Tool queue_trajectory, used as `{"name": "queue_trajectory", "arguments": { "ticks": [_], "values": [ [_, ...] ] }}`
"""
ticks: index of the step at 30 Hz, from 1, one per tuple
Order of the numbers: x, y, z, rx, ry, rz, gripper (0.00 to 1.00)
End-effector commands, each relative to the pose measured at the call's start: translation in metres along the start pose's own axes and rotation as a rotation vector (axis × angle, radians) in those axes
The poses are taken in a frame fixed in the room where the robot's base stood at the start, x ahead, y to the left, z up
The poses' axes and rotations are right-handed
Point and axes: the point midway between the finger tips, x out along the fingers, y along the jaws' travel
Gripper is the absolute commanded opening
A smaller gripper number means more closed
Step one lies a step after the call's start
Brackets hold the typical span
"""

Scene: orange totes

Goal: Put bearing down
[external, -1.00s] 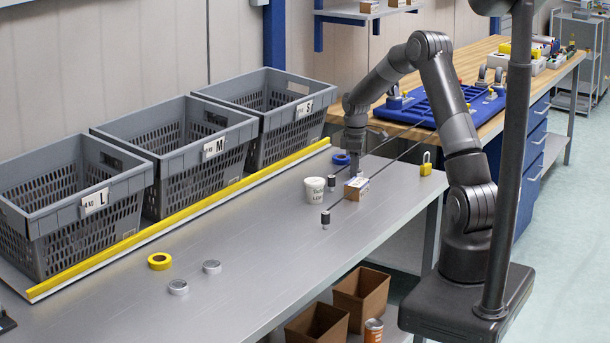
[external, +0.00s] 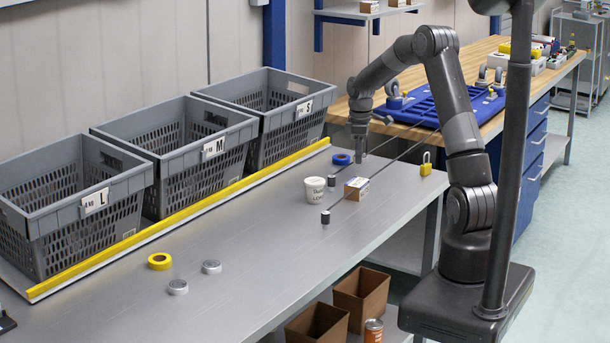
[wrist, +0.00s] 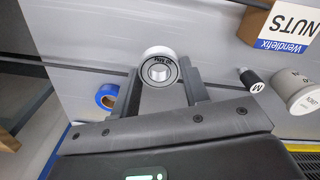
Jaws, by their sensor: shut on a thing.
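The bearing (wrist: 160,70), a round metal ring with a dark labelled face, sits between the two fingers of my gripper (wrist: 163,88) in the wrist view. My gripper is shut on it. In the external view my gripper (external: 358,157) hangs above the far right part of the grey table, near the blue tape roll; the bearing is too small there to make out clearly. Two silver round pieces (external: 178,287) and (external: 211,266) lie at the near left of the table; I cannot tell whether they are bearings.
A white cup (external: 315,189), a NUTS box (external: 356,188), small dark-topped cylinders (external: 325,216), a blue tape roll (external: 342,159) and a yellow padlock (external: 426,164) stand nearby. Grey crates (external: 185,165) line the back behind a yellow strip (external: 180,222). The table's middle is clear.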

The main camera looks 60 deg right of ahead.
Motion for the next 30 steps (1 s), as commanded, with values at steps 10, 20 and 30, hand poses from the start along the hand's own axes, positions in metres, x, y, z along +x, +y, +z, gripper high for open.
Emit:
{"name": "queue_trajectory", "arguments": {
  "ticks": [10,20,30],
  "values": [
    [-0.046,0.009,0.078,0.005,0.000,0.003,0.17],
    [-0.060,0.011,0.102,0.002,0.000,0.001,0.17],
    [-0.061,-0.007,0.071,-0.033,0.000,0.001,0.17]
  ]
}}
